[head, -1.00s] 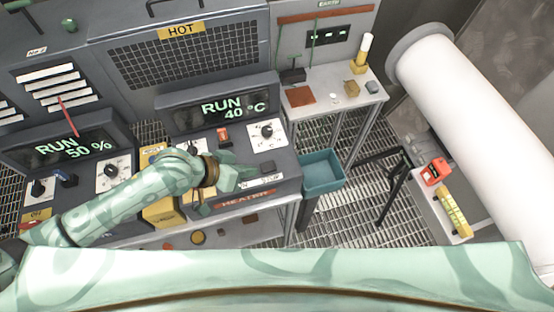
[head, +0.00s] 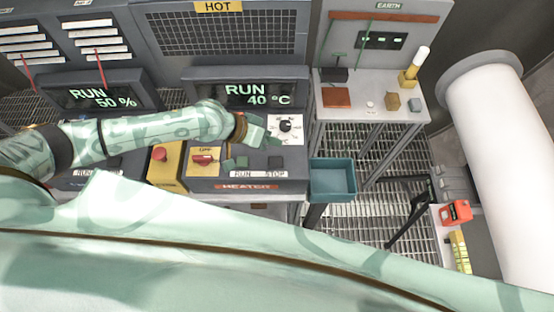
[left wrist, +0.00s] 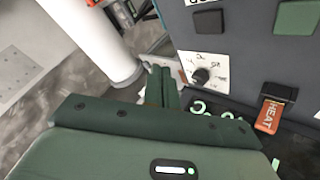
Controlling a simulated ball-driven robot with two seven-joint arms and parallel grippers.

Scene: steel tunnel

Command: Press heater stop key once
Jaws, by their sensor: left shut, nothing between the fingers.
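The heater panel (head: 246,186) stands in the middle of the head view, its display (head: 246,94) reading RUN 40 °C. The dark stop key (head: 275,162) sits above the STOP label, right of the green run key (head: 242,163). Both keys also show at the top of the left wrist view: stop key (left wrist: 209,22), run key (left wrist: 297,17). My left gripper (head: 268,138) is shut and empty, up by the dial, apart from the stop key in the picture. Its fingers (left wrist: 161,88) show in the left wrist view. My right gripper is not in view.
A dial (head: 286,126) and a red HEAT switch (left wrist: 268,115) are on the heater panel. A yellow box with a red button (head: 163,155) stands left of it. A teal bin (head: 333,180) is right of it, beside a small table (head: 385,112). A white pipe (head: 500,160) runs at right.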

